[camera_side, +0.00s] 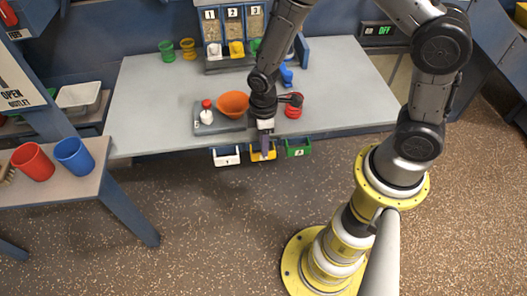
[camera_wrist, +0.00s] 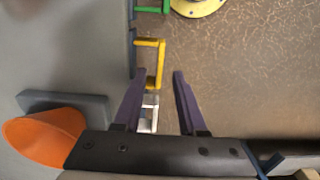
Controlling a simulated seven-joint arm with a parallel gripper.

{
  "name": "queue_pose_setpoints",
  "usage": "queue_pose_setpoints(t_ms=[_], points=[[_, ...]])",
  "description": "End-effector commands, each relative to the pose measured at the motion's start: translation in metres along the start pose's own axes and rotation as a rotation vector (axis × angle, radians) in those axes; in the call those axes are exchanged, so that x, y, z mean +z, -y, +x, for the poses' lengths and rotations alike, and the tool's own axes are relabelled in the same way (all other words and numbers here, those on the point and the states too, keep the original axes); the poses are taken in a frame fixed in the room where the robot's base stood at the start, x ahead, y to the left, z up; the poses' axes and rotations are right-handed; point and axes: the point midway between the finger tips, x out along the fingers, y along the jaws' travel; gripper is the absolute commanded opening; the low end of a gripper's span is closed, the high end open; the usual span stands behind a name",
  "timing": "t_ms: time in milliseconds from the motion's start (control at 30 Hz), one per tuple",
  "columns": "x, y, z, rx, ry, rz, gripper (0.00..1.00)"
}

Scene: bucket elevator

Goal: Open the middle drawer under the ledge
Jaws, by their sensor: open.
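Three drawers hang in a row under the ledge's front edge: white (camera_side: 226,156) at left, yellow (camera_side: 256,156) in the middle, green (camera_side: 298,148) at right. All three stand out about equally from the edge. My gripper (camera_side: 264,152) points down in front of the yellow drawer and covers part of it. In the wrist view my gripper (camera_wrist: 160,73) is open, with the yellow handle's outer bar (camera_wrist: 160,65) between and just beyond the fingertips. I cannot tell whether they touch it. The green handle (camera_wrist: 152,9) is farther up; the white handle (camera_wrist: 149,113) shows between the fingers.
A side table (camera_side: 60,196) holds red and blue cups. The floor before the drawers is clear.

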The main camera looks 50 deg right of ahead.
Motion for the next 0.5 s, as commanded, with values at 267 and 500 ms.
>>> queue_pose_setpoints(t_ms=[267, 500], points=[[0.000, 0.000, 0.039, -0.001, 0.002, 0.000, 0.41], [0.000, 0.000, 0.047, 0.000, -0.001, 0.000, 0.41]])
